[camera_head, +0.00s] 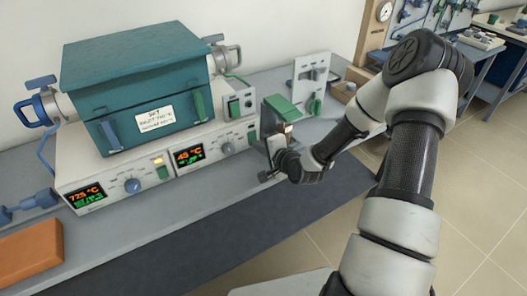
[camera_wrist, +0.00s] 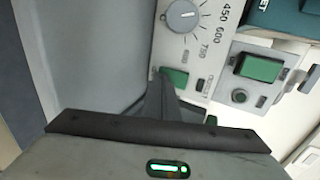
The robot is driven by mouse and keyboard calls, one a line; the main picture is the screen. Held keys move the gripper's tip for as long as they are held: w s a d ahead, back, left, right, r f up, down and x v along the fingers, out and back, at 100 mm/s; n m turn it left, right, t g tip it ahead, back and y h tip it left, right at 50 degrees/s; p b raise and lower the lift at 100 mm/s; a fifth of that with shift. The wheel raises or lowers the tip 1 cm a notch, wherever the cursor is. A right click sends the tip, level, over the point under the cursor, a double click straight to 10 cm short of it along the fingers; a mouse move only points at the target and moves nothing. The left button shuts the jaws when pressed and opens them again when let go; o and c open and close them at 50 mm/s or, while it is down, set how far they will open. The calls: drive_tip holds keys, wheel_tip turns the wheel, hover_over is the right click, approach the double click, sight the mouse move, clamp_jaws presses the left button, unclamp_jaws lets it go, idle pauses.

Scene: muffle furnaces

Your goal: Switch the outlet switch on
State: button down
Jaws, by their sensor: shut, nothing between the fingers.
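A small white outlet box (camera_head: 249,101) stands on the bench beside the furnace. Its green switch (camera_head: 233,108) faces front, and it also shows in the wrist view (camera_wrist: 258,67) above a round socket (camera_wrist: 240,96). I cannot tell its on or off position. My gripper (camera_head: 264,143) is shut and empty, just in front of the right end of the furnace's control panel. In the wrist view its dark fingers (camera_wrist: 160,82) are close to a green rocker (camera_wrist: 174,78) on that panel, to the left of the outlet box. I cannot tell whether they touch.
The teal furnace (camera_head: 140,65) sits on a white control base with two lit displays and a knob (camera_head: 228,149). An orange brick (camera_head: 30,251) lies at left. The bench front (camera_head: 200,235) is clear.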

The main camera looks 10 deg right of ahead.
idle(0.3)
drive_tip(key=shift+w+a+f, duration=0.1)
drive_tip(key=shift+w+f, duration=0.15)
drive_tip(key=shift+r, duration=0.3)
drive_tip(key=shift+r+p, duration=0.5)
drive_tip(key=shift+r, duration=0.25)
